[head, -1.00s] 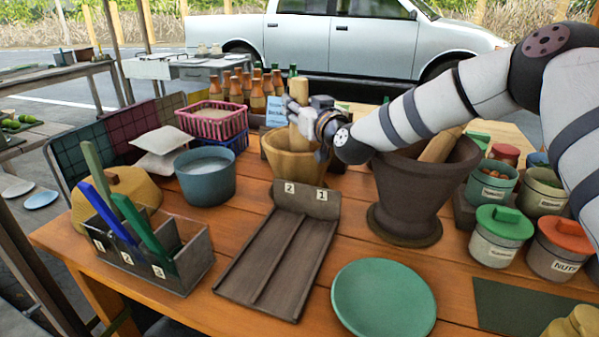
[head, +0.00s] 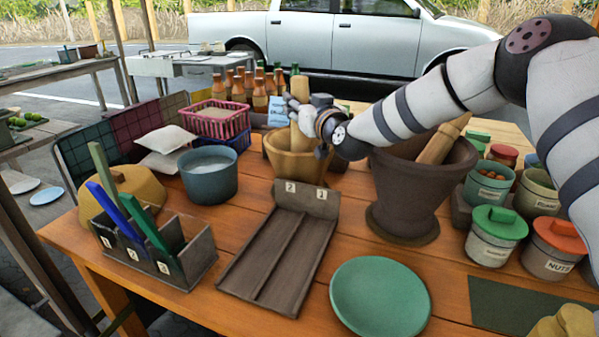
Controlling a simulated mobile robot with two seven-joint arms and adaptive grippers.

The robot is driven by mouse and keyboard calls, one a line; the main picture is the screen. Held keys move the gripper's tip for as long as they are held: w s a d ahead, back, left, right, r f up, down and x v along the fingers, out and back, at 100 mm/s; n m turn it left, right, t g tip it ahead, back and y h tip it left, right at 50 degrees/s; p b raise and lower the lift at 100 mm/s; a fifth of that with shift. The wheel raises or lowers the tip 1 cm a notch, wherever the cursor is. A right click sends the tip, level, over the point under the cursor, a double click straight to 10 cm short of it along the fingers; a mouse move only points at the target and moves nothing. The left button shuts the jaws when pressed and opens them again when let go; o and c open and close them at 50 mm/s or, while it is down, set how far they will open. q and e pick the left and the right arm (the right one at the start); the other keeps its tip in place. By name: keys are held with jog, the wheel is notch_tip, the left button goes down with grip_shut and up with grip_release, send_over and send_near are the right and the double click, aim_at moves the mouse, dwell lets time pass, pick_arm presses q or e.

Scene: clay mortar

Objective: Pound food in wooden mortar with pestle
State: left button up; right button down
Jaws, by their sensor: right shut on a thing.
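The light wooden mortar (head: 289,166) stands on the table behind the wooden divided tray. A pale wooden pestle (head: 301,140) stands nearly upright with its lower end inside the mortar. My right gripper (head: 302,112) reaches in from the right and is shut around the pestle's shaft above the rim. The mortar's inside is mostly hidden, so I cannot see any food or whether the pestle touches the bottom. A larger dark clay mortar (head: 408,190) stands to the right, with another wooden pestle (head: 443,138) leaning in it. My left gripper is not in view.
Left of the mortar are a blue-grey bowl (head: 208,187) and a pink basket (head: 214,128). Bottles (head: 260,98) stand behind. In front lie the divided tray (head: 262,288) and a green plate (head: 380,298). Lidded jars (head: 497,235) crowd the right side, beneath my right arm.

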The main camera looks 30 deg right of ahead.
aim_at(303, 85)
jog(key=shift+f, duration=0.2)
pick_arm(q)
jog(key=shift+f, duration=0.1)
pick_arm(e)
jog(key=shift+f, duration=0.1)
notch_tip(303, 85, up, 6)
jog(key=shift+f+p, duration=0.1)
jog(key=shift+p, duration=0.8)
jog(key=shift+f, duration=0.3)
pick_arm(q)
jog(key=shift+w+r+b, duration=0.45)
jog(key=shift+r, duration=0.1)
pick_arm(e)
jog(key=shift+f, duration=2.65)
